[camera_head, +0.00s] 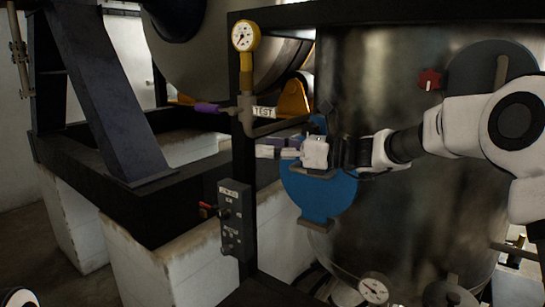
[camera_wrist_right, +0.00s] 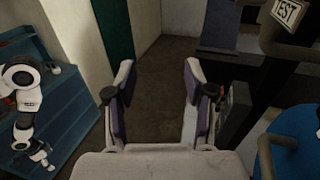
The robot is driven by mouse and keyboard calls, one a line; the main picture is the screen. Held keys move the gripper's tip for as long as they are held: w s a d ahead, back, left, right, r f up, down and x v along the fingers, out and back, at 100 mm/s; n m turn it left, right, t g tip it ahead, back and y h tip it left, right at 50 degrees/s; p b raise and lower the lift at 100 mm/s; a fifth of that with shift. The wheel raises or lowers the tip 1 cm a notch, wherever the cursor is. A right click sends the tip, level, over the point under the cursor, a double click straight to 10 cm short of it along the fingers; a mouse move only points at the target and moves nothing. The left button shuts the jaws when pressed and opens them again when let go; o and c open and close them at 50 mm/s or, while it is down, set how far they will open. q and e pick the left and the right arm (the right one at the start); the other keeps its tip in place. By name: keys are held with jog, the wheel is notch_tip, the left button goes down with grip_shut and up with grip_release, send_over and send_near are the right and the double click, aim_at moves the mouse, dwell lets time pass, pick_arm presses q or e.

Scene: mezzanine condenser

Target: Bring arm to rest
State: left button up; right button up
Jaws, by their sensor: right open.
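My right arm comes in from the right in the head view, in front of the metal tank. My right gripper (camera_head: 278,150) points left, close to the dark post and below the TEST label. In the right wrist view its two fingers (camera_wrist_right: 158,82) are spread apart with nothing between them, only floor beyond. A white part of my body shows at the bottom left corner of the head view. White arm links (camera_wrist_right: 25,100) also show at the left of the wrist view.
The dark post carries a yellow gauge (camera_head: 243,37), a purple-handled valve (camera_head: 207,107) and a grey switch box (camera_head: 235,218). A blue disc (camera_head: 325,200) sits behind and below my right gripper. The big tank (camera_head: 430,210) stands behind my arm. A red knob (camera_head: 430,79) is above.

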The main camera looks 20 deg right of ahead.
jog(key=shift+f, duration=0.5)
